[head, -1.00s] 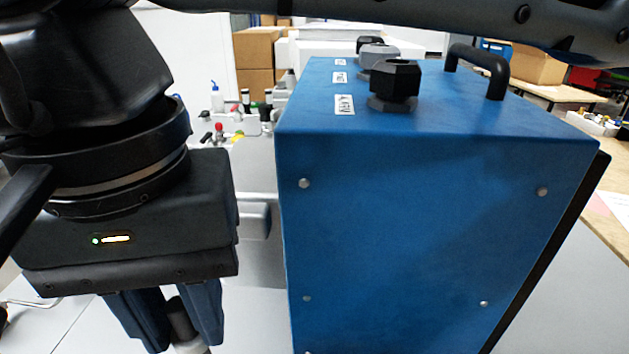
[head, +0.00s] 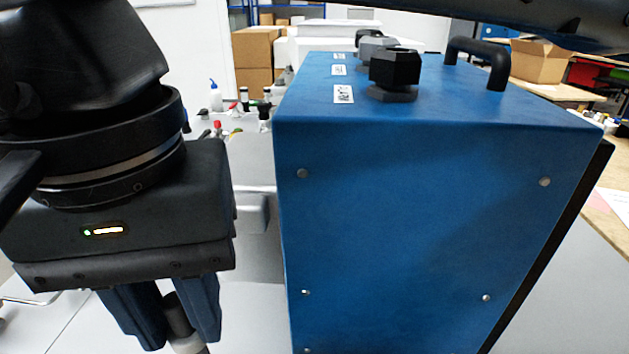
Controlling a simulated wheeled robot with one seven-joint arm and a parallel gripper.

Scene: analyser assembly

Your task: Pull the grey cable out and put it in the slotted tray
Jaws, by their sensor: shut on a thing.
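My gripper (head: 180,338) points down at the lower left of the head view, left of the blue analyser box (head: 420,230). Its two blue fingers are shut on a grey cylindrical piece (head: 179,318), which looks like the plug end of the grey cable. A darker part below it is cut off by the frame's bottom edge. The rest of the cable is out of view. I cannot make out the slotted tray.
The blue box has a black knob-like fitting (head: 395,70), further fittings behind it, and a black handle (head: 476,58) on top. Behind it stand a cluttered bench with a white bottle (head: 215,97) and cardboard boxes (head: 253,58). A wooden table (head: 607,185) is at right.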

